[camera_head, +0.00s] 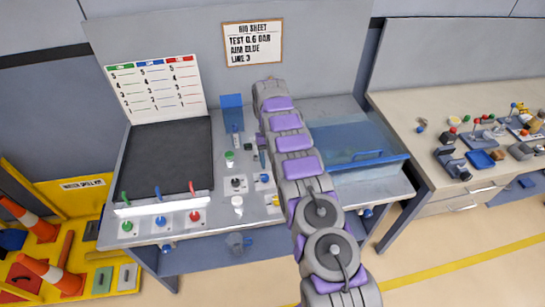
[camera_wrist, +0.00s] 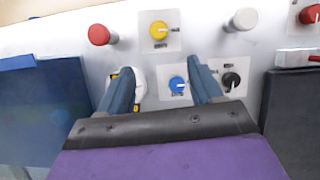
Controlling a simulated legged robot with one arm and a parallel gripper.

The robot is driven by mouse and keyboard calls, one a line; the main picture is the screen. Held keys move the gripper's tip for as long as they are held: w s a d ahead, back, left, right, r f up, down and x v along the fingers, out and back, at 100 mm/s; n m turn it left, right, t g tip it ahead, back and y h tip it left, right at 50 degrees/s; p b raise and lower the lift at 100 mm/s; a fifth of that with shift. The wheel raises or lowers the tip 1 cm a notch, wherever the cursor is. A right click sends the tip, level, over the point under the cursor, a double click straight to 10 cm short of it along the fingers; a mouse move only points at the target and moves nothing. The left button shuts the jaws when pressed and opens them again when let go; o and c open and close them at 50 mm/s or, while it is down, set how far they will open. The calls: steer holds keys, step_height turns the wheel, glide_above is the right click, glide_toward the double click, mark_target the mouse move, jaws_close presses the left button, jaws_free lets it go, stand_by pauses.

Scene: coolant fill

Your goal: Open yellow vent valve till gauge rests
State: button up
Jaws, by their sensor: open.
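In the wrist view, a yellow round knob (camera_wrist: 159,30) with a pointer sits on a white square plate, beyond my fingertips. My gripper (camera_wrist: 161,68) is open, with its two blue-grey fingers apart and nothing between them. The yellow knob is apart from both fingers. A round white dial (camera_wrist: 138,88) is partly hidden behind the left finger; I cannot tell its reading. In the head view, a small yellow part (camera_head: 265,177) shows beside my arm, which covers much of the panel.
A blue knob (camera_wrist: 177,85) lies near the right finger and a black knob (camera_wrist: 232,80) further right. A red cap (camera_wrist: 98,34) and a white post (camera_wrist: 243,19) stand nearby. In the head view, a blue tray (camera_head: 350,142) is right of my arm.

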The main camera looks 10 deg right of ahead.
steer(key=shift+w+r+p, duration=0.15)
steer(key=shift+r+p, duration=0.5)
steer(key=shift+p, duration=0.9)
steer(key=s+r+b, duration=0.4)
steer(key=s+r, duration=0.1)
steer(key=r, duration=0.6)
steer(key=s+r+t+b, duration=0.2)
steer(key=s+r+b, duration=0.3)
steer(key=s, duration=0.8)
steer(key=s+f+b, duration=0.2)
steer(key=s+b, duration=0.1)
steer(key=s, duration=1.2)
steer(key=s+f+b, duration=0.3)
steer(key=s, duration=1.3)
steer(key=shift+s+d+f+m+t, duration=0.15)
steer(key=shift+s+d+m+t, duration=0.15)
steer(key=shift+d+m+t, duration=0.1)
